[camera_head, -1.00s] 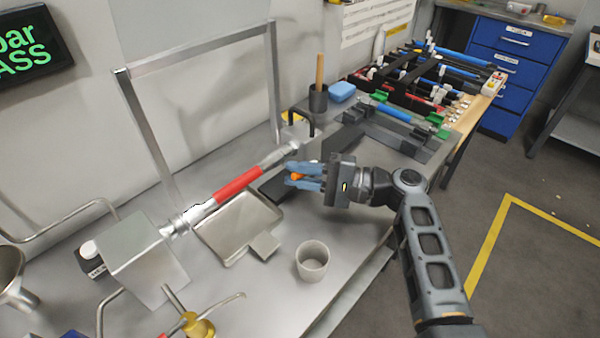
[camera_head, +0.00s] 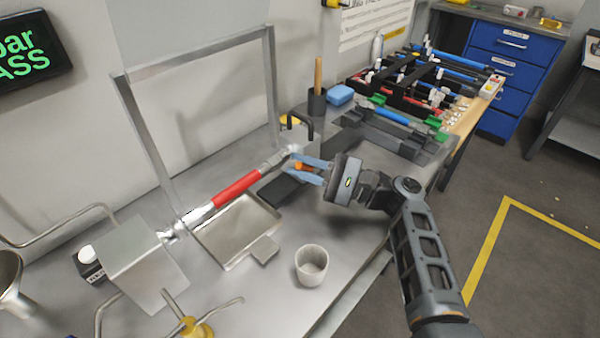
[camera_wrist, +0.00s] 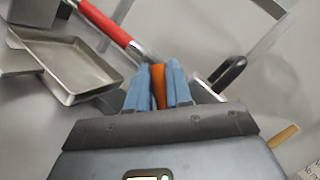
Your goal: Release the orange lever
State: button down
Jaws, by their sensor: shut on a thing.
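The orange lever (camera_head: 303,167) sits between the blue fingers of my gripper (camera_head: 312,168). In the wrist view the orange lever (camera_wrist: 158,86) stands upright between the two blue fingertips, and my gripper (camera_wrist: 159,88) is shut on it. The lever's base is hidden behind the fingers. A silver and red bar (camera_head: 236,188) runs from a metal block at the lower left up to a fitting beside the lever.
A metal tray (camera_head: 240,262) lies below the bar and a white cup (camera_head: 311,265) stands near the bench's front edge. A metal frame (camera_head: 128,95) rises behind. A dark holder with a wooden handle (camera_head: 318,75) stands behind my gripper.

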jog(key=c, duration=1.1)
grip_release()
jog(key=shift+r, duration=0.1)
